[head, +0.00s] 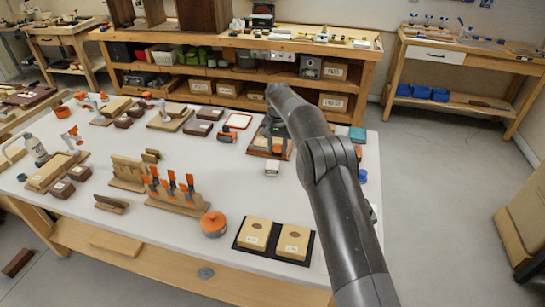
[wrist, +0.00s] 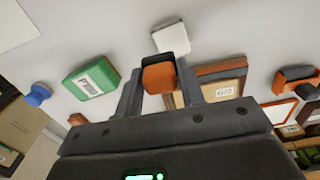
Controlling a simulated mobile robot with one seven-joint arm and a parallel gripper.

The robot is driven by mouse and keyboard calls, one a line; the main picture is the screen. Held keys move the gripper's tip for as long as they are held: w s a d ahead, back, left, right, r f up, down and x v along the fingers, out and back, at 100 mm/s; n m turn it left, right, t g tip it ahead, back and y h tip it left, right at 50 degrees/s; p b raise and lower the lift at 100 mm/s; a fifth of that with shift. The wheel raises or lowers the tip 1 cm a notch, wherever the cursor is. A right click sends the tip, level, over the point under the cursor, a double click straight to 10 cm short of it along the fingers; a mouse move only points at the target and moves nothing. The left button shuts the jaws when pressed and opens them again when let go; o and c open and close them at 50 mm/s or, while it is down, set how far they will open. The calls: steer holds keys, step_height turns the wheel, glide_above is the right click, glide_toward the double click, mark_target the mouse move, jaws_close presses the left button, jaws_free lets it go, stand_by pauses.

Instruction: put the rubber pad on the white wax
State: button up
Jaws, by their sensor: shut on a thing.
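My gripper (wrist: 160,68) is shut on the rubber pad (wrist: 159,76), a small block with a dark top and an orange-brown face, between its two fingers in the wrist view. The white wax (wrist: 171,38), a small white block, lies on the white table just past the fingertips. It also shows in the head view (head: 272,168), in front of the gripper's end of the arm. The pad appears apart from the wax. In the head view my arm hides most of the gripper and the pad.
A wooden block in a tray (wrist: 217,90) lies right beside the gripper. A green labelled block (wrist: 92,80) and a blue round thing (wrist: 38,94) are left in the wrist view. A black mat with two tan blocks (head: 257,234) lies at the table's front. Bare table surrounds the wax.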

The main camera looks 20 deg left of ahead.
steer(key=shift+w+a+f, duration=0.1)
steer(key=shift+a+f, duration=0.55)
steer(key=shift+a, duration=0.3)
steer(key=shift+f, duration=1.9)
steer(key=shift+f, duration=0.15)
steer(key=o, duration=1)
